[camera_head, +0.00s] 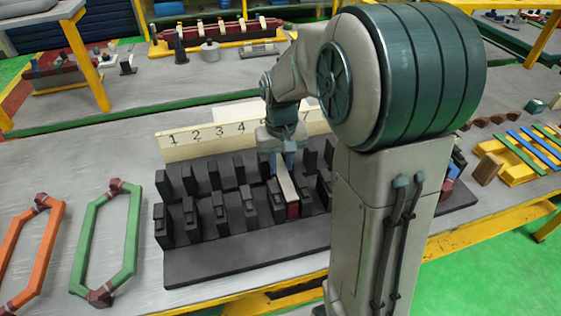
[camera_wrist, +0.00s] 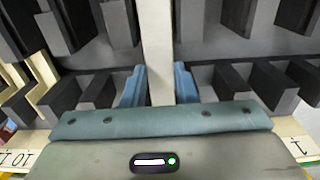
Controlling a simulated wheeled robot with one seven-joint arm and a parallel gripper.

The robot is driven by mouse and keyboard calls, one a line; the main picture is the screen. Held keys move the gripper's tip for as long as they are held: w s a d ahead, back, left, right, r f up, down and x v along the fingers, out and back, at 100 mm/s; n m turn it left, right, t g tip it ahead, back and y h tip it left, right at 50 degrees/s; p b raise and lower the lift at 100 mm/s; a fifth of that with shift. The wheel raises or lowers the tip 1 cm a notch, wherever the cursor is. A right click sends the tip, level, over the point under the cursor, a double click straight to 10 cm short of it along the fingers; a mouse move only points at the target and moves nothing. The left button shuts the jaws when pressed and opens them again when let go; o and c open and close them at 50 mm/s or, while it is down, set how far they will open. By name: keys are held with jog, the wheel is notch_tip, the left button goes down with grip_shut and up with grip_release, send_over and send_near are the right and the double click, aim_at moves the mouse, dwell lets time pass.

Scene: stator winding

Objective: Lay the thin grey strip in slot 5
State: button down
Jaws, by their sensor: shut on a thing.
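The thin grey strip (camera_head: 286,182) is pale and long, and slants down among the black posts of the slotted fixture (camera_head: 225,270). My gripper (camera_head: 282,160) is shut on the strip near its far end. In the wrist view the strip (camera_wrist: 156,40) runs straight away between my blue fingers (camera_wrist: 158,78). A dark red piece (camera_head: 293,210) shows at the strip's near end; I cannot tell whether they touch. The number board (camera_head: 190,150) reads 1 to 4, then my arm hides it up to about 7. Whether the strip rests on the slot floor is unclear.
Rows of black posts (camera_head: 220,212) stand close on both sides of my gripper. A green coil (camera_head: 88,245) and an orange coil (camera_head: 25,252) lie left of the fixture. A yellow rack with coloured strips (camera_head: 520,158) is at the right.

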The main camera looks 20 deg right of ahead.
aim_at(281, 170)
jog(key=shift+f+b, duration=0.3)
jog(key=shift+f, duration=0.15)
dwell(0.4)
jog(key=c, duration=1.1)
grip_release()
jog(key=shift+o, duration=0.2)
jog(key=shift+r, duration=0.25)
jog(key=shift+r+p, duration=0.6)
jog(key=shift+p, duration=0.05)
notch_tip(281, 170, up, 8)
jog(key=p, duration=0.5)
jog(key=shift+f+p, duration=0.25)
jog(key=shift+p, duration=0.1)
